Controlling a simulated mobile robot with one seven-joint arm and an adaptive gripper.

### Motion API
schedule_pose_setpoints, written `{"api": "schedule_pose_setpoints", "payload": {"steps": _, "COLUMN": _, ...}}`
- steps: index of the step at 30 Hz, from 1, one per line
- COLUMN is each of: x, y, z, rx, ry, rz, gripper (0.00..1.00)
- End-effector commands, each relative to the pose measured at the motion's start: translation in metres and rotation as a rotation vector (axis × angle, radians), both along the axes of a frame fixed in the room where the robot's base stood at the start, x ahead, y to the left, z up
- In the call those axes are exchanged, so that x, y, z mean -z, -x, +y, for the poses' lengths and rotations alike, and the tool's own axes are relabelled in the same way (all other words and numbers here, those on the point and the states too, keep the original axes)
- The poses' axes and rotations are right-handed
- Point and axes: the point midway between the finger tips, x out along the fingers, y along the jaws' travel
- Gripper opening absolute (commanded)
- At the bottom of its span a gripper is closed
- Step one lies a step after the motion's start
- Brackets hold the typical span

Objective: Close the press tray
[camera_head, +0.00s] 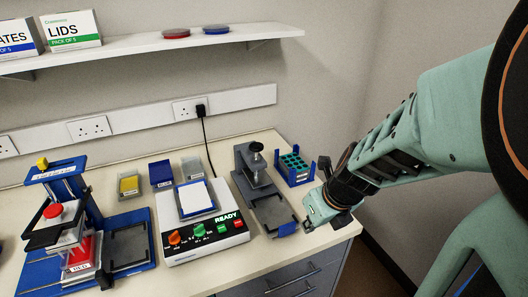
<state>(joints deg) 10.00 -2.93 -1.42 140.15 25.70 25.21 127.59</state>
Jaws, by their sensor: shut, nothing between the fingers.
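A grey press (247,163) with a black knob on top stands on the bench, right of the white READY device. Its dark flat tray (270,212) sticks out toward the bench's front edge, with a blue tab (287,229) at its front right corner. My gripper (314,213) is just right of the tray's front end, near the blue tab. It is shut and empty. I cannot tell whether it touches the tray. My wrist hides part of the bench on the right.
A blue tube rack (293,168) stands behind my gripper. The white READY device (202,222) is left of the tray. A blue stand (66,222) with a red knob is farther left. The bench's front right edge is close to my gripper.

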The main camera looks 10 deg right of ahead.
Motion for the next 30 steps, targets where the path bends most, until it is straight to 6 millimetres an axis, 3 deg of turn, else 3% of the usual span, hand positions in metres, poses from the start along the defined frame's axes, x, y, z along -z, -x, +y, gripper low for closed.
{"api": "schedule_pose_setpoints", "payload": {"steps": 8, "x": 0.015, "y": 0.002, "z": -0.001, "rx": 0.022, "ry": -0.007, "rz": 0.015, "gripper": 0.0}}
{"api": "schedule_pose_setpoints", "payload": {"steps": 30, "x": 0.093, "y": -0.028, "z": 0.009, "rx": 0.02, "ry": -0.006, "rz": 0.013, "gripper": 0.0}}
